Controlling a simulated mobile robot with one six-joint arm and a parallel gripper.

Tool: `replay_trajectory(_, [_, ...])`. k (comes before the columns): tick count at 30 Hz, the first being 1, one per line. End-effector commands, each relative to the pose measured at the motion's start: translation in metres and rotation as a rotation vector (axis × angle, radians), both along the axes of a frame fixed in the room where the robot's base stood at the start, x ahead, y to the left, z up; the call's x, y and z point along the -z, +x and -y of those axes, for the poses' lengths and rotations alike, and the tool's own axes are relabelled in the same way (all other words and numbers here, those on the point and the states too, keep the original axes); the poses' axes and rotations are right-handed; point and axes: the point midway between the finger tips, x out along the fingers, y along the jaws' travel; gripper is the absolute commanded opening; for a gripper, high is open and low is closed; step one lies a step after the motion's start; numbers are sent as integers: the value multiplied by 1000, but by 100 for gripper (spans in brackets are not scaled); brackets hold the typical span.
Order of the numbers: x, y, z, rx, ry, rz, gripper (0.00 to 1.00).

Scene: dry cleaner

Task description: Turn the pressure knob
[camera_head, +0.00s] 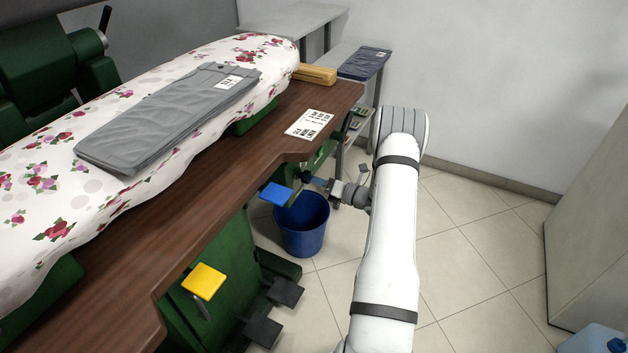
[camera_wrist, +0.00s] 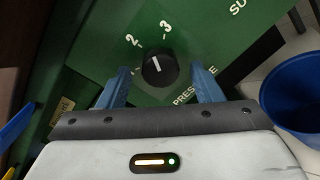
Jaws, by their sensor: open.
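The pressure knob (camera_wrist: 160,68) is a round black dial with a white pointer line, on a green panel (camera_wrist: 105,40) lettered with numbers and part of the word PRESSURE. In the wrist view its pointer aims up, between 2 and 3. My gripper (camera_wrist: 160,80) is open, with one blue finger on each side of the knob and a gap on both sides.
A blue lever plate (camera_head: 276,194) and a yellow one (camera_head: 203,282) stick out from the press. A blue bucket (camera_head: 302,224) stands on the floor below my gripper and shows in the wrist view (camera_wrist: 297,98). The wooden ledge (camera_head: 240,150) overhangs.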

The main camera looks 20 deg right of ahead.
Motion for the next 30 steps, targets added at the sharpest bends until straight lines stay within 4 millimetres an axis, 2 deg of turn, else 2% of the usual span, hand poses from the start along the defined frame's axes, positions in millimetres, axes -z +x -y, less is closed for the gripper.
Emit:
replay_trajectory(4, [0,9,-6,0,-2,1,59])
replay_trajectory(13, [0,11,-7,1,-1,1,59])
replay_trajectory(27, [0,11,-6,2,-1,0,20])
replay_trajectory(30, [0,11,-6,2,-1,0,15])
